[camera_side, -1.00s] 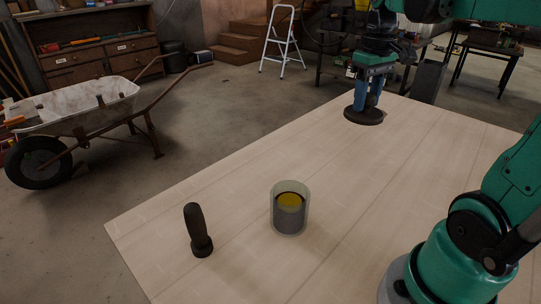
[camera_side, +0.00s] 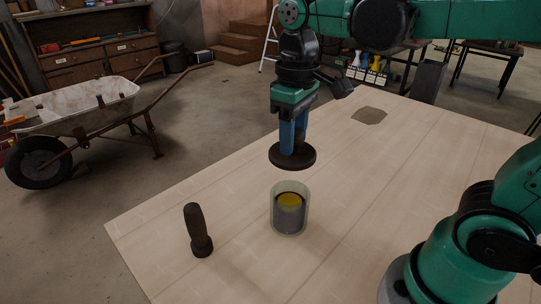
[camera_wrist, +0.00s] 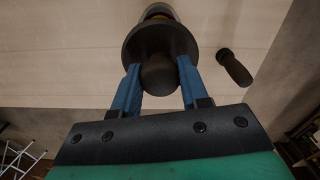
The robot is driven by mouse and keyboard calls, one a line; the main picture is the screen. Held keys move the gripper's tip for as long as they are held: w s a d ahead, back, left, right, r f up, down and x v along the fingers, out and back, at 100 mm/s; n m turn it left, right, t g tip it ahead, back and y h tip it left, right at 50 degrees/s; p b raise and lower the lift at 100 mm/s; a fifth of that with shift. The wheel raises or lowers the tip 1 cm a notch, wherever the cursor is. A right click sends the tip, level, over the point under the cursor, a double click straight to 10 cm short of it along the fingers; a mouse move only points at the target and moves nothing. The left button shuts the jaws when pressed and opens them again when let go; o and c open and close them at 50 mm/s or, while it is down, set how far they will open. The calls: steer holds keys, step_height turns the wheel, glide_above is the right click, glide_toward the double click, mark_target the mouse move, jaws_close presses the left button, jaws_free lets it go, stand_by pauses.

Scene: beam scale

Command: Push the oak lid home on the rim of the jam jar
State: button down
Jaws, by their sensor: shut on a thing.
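The lid (camera_side: 292,159) is a dark round disc with a knob. My gripper (camera_side: 294,143) is shut on that knob, and the lid hangs roughly level above the table. The jam jar (camera_side: 289,222) is a clear upright cylinder with dark contents and a yellow top inside. In the side view its open rim shows below the lid, with a gap between them. In the wrist view the lid (camera_wrist: 135,42) hides most of the jar (camera_wrist: 159,8), which shows past the lid's far edge. The blue fingers sit on both sides of the knob (camera_wrist: 160,74).
A flat grey-brown patch (camera_side: 369,116) lies on the table at the back. The table (camera_side: 400,165) between is clear. A wheelbarrow (camera_side: 75,110) stands off the table.

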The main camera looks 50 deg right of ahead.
mark_target(293, 164)
steer(key=shift+f, duration=0.1)
steer(key=shift+f, duration=2.75)
steer(key=shift+f, duration=0.25)
steer(key=shift+f, duration=0.95)
steer(key=shift+c, duration=1.8)
jaws_free()
steer(key=shift+r, duration=2.85)
